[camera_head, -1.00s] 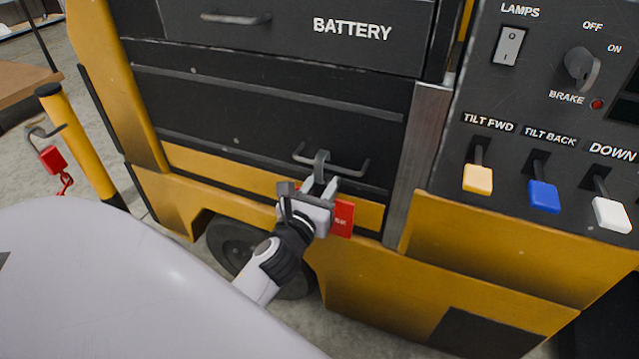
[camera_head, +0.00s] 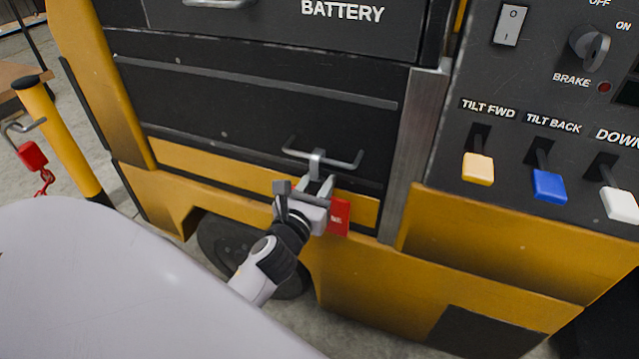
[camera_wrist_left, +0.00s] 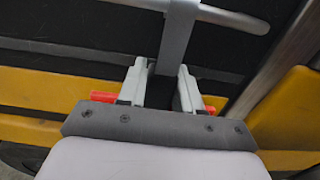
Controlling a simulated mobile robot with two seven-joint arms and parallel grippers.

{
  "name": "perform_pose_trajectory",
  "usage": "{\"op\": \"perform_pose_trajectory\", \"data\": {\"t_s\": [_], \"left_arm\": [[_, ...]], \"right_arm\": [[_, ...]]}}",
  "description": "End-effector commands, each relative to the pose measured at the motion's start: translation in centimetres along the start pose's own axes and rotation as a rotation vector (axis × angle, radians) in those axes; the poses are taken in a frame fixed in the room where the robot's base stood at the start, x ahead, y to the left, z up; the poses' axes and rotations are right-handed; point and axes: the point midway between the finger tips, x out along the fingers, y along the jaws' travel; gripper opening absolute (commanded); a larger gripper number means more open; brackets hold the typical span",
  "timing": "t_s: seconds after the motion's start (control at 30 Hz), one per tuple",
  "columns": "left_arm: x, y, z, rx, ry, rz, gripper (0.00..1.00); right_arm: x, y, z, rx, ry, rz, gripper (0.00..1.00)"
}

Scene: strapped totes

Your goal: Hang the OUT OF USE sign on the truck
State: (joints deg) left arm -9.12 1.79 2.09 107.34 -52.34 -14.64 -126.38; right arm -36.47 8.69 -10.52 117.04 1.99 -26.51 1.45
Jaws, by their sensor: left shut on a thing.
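The truck (camera_head: 250,212) is yellow and black, with a BATTERY drawer at the top. A wire handle (camera_head: 345,164) sticks out from the dark panel below it. The red sign (camera_head: 339,218) shows mostly as its right part, with the rest behind my gripper. Its grey hook (camera_head: 317,160) reaches up to the handle bar and appears to lie over it. My left gripper (camera_head: 316,187) is shut on the sign's hook just below the handle. The left wrist view shows the hook (camera_wrist_left: 178,40) rising between the fingers (camera_wrist_left: 161,85) to the bar, with red edges of the sign (camera_wrist_left: 103,96) either side.
A control panel with a yellow lever (camera_head: 478,169), a blue lever (camera_head: 549,186) and a white lever (camera_head: 620,205) is at the right. A yellow post (camera_head: 62,140) with a hook and a red padlock (camera_head: 32,155) stands at the left.

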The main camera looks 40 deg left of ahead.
Motion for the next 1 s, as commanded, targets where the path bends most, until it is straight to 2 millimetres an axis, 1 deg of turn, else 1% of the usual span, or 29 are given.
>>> {"op": "perform_pose_trajectory", "data": {"t_s": [0.17,0.2,0.27,0.3,0.57,0.67,0.77,1.0], "left_arm": [[0.0,0.0,0.1,0.000,-0.001,0.000,0.00],[0.0,0.0,0.1,0.000,-0.002,0.000,0.40],[0.0,0.0,0.1,0.000,-0.001,0.000,0.60],[0.0,0.0,0.1,0.000,-0.001,0.000,0.64],[0.0,0.0,0.0,0.000,0.001,0.000,0.64],[-0.5,0.0,-0.1,-0.001,0.002,0.000,0.64],[-1.5,0.0,-0.1,-0.001,0.002,0.000,0.64],[-4.8,0.0,-0.1,-0.001,0.001,0.000,0.64]], "right_arm": [[0.0,0.0,0.0,0.000,0.000,0.000,0.43],[0.0,0.0,0.0,0.000,0.000,0.000,0.43],[0.0,0.0,0.0,0.000,0.000,0.000,0.43],[0.0,0.0,0.0,0.000,0.000,0.000,0.43],[0.0,0.0,0.0,0.000,0.000,0.000,0.43],[0.0,0.0,0.0,0.000,0.000,0.000,0.43],[0.0,0.0,0.0,0.000,0.000,0.000,0.43],[0.1,0.0,0.1,0.000,0.000,0.000,0.43]]}}
